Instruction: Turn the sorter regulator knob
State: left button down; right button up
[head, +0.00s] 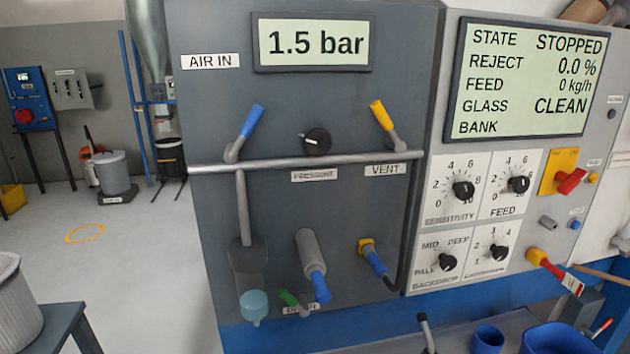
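The regulator knob is most likely the round black knob (317,141) on the dark grey pneumatic panel (385,220). It sits just above a horizontal grey pipe (290,162), over a label reading PRESSURE (314,175). A pale mark shows on its face. The display (313,43) above it reads 1.5 bar. Neither of my grippers is in the head view, and nothing touches the knob.
A blue-handled lever (250,121) by AIR IN and a yellow-handled VENT lever (381,115) flank the knob. Right, a control panel has several black dials, a red switch (570,181) and a screen (530,75) reading STOPPED. Open floor (130,260) lies left.

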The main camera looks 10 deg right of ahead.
aim_at(317, 142)
jog(key=k+j, duration=0.1)
jog(key=j, duration=0.25)
jog(key=k+j, duration=0.15)
jog(key=j, duration=0.15)
jog(key=k+j+u, duration=0.1)
jog(key=j, duration=0.25)
jog(key=k+j, duration=0.1)
jog(key=j, duration=0.25)
